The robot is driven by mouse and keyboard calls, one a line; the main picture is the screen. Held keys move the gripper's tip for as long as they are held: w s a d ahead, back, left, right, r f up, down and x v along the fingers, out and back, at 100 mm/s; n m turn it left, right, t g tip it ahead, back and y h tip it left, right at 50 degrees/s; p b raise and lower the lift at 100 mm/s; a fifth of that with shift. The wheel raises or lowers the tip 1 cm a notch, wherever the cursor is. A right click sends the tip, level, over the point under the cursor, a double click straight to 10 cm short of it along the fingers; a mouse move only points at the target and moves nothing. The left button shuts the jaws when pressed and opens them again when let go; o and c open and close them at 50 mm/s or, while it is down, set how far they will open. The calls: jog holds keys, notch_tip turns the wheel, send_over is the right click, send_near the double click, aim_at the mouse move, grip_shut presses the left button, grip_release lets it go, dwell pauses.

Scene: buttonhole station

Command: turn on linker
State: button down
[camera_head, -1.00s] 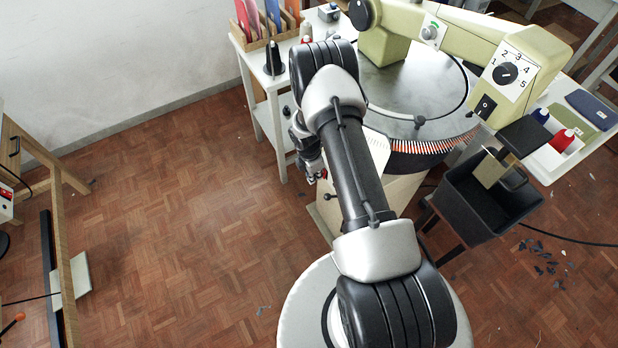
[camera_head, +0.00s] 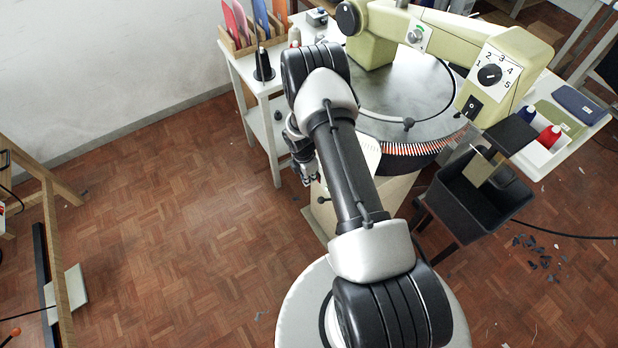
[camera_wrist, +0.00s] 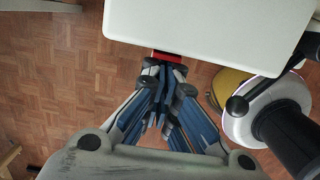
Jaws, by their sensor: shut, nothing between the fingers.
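The linker (camera_head: 440,32) is a pale green machine with a round metal plate (camera_head: 405,88) ringed by orange-tipped points, at the upper right of the head view. My gripper (camera_wrist: 163,68) is shut and empty. In the head view it hangs left of my arm (camera_head: 308,172), partly hidden, low beside the white side table and well away from the switch.
A white side table (camera_head: 262,75) with a wooden rack and cones stands left of the linker. A black bin (camera_head: 475,200) stands below the linker's head. The parquet at left is open. A white panel (camera_wrist: 205,30) is close above the gripper.

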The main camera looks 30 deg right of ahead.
jog(key=shift+r, duration=0.2)
jog(key=a+r+p, duration=0.3)
jog(key=a+r, duration=0.4)
jog(key=r, duration=0.2)
jog(key=shift+a, duration=0.3)
jog(key=shift+s, duration=0.15)
dwell(0.4)
